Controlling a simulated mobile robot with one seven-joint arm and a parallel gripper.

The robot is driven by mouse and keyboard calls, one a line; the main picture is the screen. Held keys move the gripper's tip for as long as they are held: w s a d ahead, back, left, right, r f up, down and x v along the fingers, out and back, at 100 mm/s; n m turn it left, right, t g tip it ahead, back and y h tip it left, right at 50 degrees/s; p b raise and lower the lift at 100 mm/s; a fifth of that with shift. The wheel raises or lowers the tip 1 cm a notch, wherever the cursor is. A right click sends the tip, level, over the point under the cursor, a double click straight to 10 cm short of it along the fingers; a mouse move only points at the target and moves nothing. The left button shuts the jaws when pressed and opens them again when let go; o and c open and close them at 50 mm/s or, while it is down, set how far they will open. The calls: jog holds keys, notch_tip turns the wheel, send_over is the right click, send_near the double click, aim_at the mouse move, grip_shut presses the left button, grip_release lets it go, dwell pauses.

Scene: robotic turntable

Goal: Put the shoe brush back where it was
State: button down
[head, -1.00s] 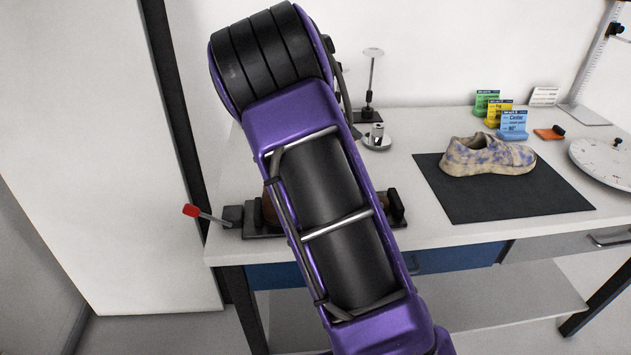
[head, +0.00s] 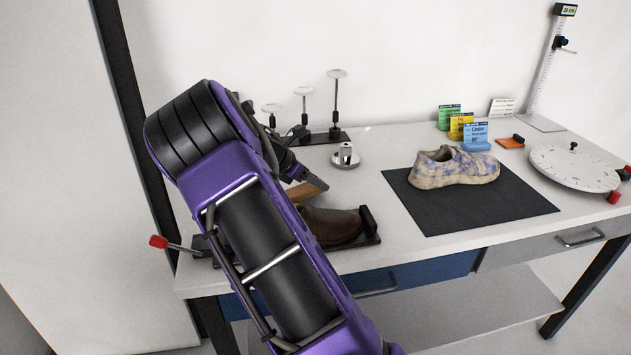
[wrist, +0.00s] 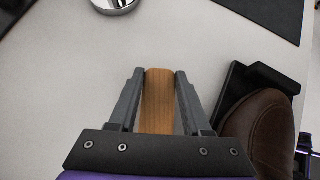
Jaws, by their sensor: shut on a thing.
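My gripper (wrist: 158,88) is shut on the shoe brush (wrist: 158,105), whose smooth wooden back shows between the two grey fingers in the wrist view. In the head view the wooden brush (head: 299,193) shows at my gripper (head: 314,182), just behind a brown leather shoe (head: 333,226). Any bristles are hidden. I cannot tell whether the brush touches the table. In the wrist view the brown shoe (wrist: 262,138) is to the right of my gripper, apart from the brush.
The brown shoe sits in a black clamp (head: 368,223) with a red-tipped lever (head: 158,242). A small metal post on a round base (head: 345,158) and disc-topped stands (head: 336,110) are behind. A patterned shoe (head: 455,168) sits on a black mat (head: 485,213); a white dial (head: 575,168) is at right.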

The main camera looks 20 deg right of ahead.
jog(key=shift+f, duration=0.15)
jog(key=shift+c, duration=1.8)
grip_release()
jog(key=shift+a+r, duration=0.25)
jog(key=shift+r, duration=0.15)
jog(key=p+v, duration=0.1)
jog(key=v, duration=1)
jog(key=shift+a+r, duration=0.1)
jog(key=shift+a, duration=0.05)
